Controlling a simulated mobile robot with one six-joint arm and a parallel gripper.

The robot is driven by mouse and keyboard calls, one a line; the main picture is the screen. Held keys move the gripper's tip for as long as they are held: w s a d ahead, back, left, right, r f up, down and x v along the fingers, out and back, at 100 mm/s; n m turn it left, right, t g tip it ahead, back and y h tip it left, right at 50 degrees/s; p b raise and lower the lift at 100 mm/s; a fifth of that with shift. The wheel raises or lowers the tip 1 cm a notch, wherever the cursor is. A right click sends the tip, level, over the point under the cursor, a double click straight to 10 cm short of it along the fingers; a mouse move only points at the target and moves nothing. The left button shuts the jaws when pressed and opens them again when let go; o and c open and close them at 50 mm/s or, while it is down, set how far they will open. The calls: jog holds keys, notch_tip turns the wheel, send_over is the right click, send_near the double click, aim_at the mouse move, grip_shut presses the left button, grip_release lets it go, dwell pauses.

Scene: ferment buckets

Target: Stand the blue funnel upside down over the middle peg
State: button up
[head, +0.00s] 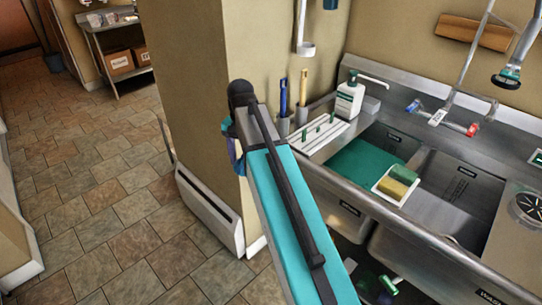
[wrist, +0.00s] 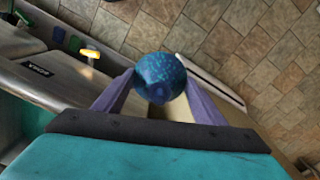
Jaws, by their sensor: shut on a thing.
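My gripper (wrist: 160,88) is shut on the blue funnel (wrist: 160,72), seen almost end-on as a round, speckled blue shape between the two purple fingers. Its tilt is hard to tell. In the head view my gripper (head: 234,150) is mostly hidden behind my arm, beside the wall corner; only small blue and purple parts show. The white peg board (head: 316,142) lies on the sink's left ledge, to the right of my gripper. It bears a row of short green pegs, with the middle peg (head: 318,129) bare.
Two grey cups with a blue and a yellow-handled brush (head: 303,92) stand behind the board. A soap bottle (head: 348,98) is to its right. The wall corner (head: 200,90) is close to my arm.

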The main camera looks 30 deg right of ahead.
jog(key=w+a+f+n+b, duration=0.1)
jog(key=a+f+n+b, duration=0.3)
jog(key=a, duration=0.6)
notch_tip(320, 180, down, 2)
jog(key=shift+w+a+f+b, duration=0.2)
jog(key=shift+w+b, duration=0.15)
jog(key=shift+b, duration=0.4)
jog(key=shift+s, duration=0.1)
